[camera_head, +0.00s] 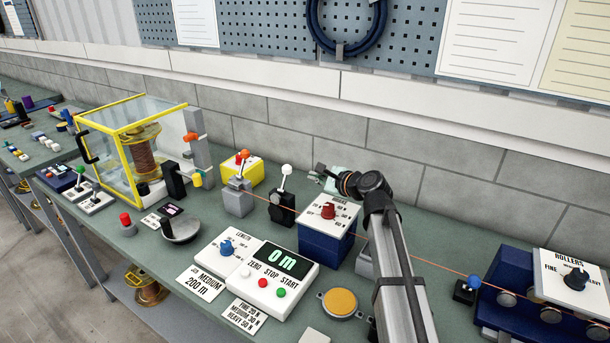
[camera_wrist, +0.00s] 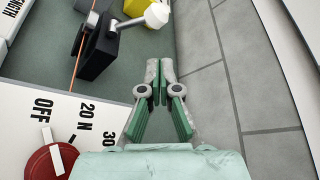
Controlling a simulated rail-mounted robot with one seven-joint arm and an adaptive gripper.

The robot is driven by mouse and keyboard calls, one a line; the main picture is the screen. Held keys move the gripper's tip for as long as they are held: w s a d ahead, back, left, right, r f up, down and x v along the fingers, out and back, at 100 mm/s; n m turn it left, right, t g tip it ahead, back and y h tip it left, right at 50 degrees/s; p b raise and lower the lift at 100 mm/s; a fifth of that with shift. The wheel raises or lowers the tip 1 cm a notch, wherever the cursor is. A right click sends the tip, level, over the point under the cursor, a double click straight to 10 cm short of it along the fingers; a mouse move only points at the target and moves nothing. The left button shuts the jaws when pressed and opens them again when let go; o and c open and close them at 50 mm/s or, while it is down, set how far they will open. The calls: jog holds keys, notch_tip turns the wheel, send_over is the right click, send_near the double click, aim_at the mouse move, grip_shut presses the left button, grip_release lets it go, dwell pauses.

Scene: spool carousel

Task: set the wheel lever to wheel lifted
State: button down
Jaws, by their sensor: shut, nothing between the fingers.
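A lever with a white ball knob (camera_head: 286,170) stands on a black block (camera_head: 282,207), with an orange line passing it. In the wrist view the white knob (camera_wrist: 156,15) and the black block (camera_wrist: 97,55) lie ahead and to the left of the fingers. No label naming the wheel lever is readable, so I cannot be certain this is it. My gripper (camera_head: 317,172) is shut and empty, to the right of the white knob and apart from it. In the wrist view my gripper (camera_wrist: 160,68) has its fingertips together over the bench near the wall.
A blue box with a red dial (camera_head: 328,211) stands just below my gripper; the dial (camera_wrist: 48,165) also shows at the wrist view's lower left. A red-knobbed lever (camera_head: 241,158) and a yellow block (camera_head: 251,172) stand left. The grey wall (camera_head: 410,165) runs close behind.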

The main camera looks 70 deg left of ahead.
aim_at(285, 179)
jog(key=p+x, duration=0.2)
jog(key=x, duration=0.7)
jog(key=shift+a+p, duration=0.3)
jog(key=shift+p, duration=0.1)
